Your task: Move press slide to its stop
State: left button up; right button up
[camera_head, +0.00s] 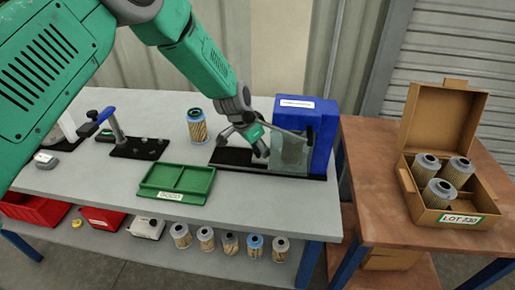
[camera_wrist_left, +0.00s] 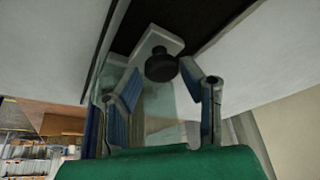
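The blue press (camera_head: 322,135) stands at the right end of the grey table on a long black base (camera_head: 230,157), with a clear panel (camera_head: 289,153) in front. My left gripper (camera_head: 259,143) is low over the base, just left of the panel. In the left wrist view a pale plate with a round black knob (camera_wrist_left: 160,66) lies on the black base; it looks like the press slide. The left gripper (camera_wrist_left: 162,82) is open there, its fingers apart with the knob between or just beyond their tips. Contact cannot be told. My right gripper is not in view.
A blue-topped cartridge (camera_head: 197,126) stands behind the green tray (camera_head: 156,197). A blue-handled device (camera_head: 115,130) is at left. An open cardboard box (camera_head: 444,213) with three cartridges sits on the brown table (camera_head: 365,180). Red bins (camera_head: 32,207) and several cartridges are below.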

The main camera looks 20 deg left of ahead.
pick_arm(q)
jog(key=shift+d, duration=0.1)
jog(key=shift+s+r, duration=0.1)
jog(key=shift+r, duration=0.1)
jog(key=v, duration=1.1)
jog(key=shift+r, duration=0.2)
